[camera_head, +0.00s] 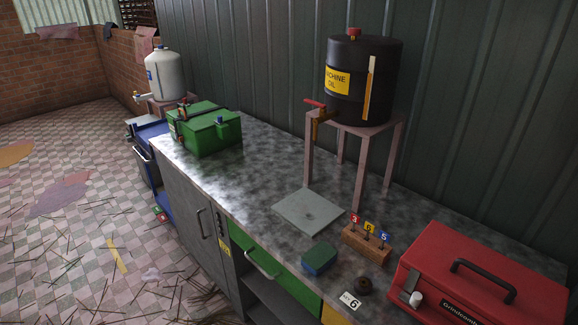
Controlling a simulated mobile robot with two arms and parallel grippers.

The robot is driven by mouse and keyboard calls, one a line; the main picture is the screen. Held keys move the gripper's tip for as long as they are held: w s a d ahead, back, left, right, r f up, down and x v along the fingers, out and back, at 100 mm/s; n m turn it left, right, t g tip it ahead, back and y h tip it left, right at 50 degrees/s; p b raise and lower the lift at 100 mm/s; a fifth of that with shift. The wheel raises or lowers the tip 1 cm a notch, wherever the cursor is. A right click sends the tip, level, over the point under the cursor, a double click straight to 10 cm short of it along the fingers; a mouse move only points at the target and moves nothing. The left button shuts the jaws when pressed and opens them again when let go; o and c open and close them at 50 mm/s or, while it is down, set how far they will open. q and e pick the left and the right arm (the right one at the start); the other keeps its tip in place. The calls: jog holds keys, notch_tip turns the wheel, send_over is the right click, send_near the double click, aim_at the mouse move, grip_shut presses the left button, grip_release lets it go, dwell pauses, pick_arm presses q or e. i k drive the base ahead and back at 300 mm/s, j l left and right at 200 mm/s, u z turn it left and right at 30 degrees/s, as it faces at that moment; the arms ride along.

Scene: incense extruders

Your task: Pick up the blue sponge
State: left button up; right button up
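A small block-shaped sponge (318,260) lies on the metal worktop near its front edge. Its top looks dark green and its lower sides blue. It sits in front of the flat grey plate and to the left of the wooden block with number tags. Nothing is touching it from above. Neither of my grippers is in view.
The worktop (265,180) is clear between the green box (210,130) and the grey plate (309,211). A wooden block (367,243), a dark round object (363,286), a "6" card (350,301) and a red case (480,280) stand right. A black oil drum (350,105) sits on a stand.

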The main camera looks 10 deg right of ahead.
aim_at(317, 259)
jog(key=i+j, duration=0.25)
jog(key=j, duration=0.15)
jog(key=i+j, duration=0.55)
jog(key=j, duration=0.25)
jog(key=l+z, duration=0.05)
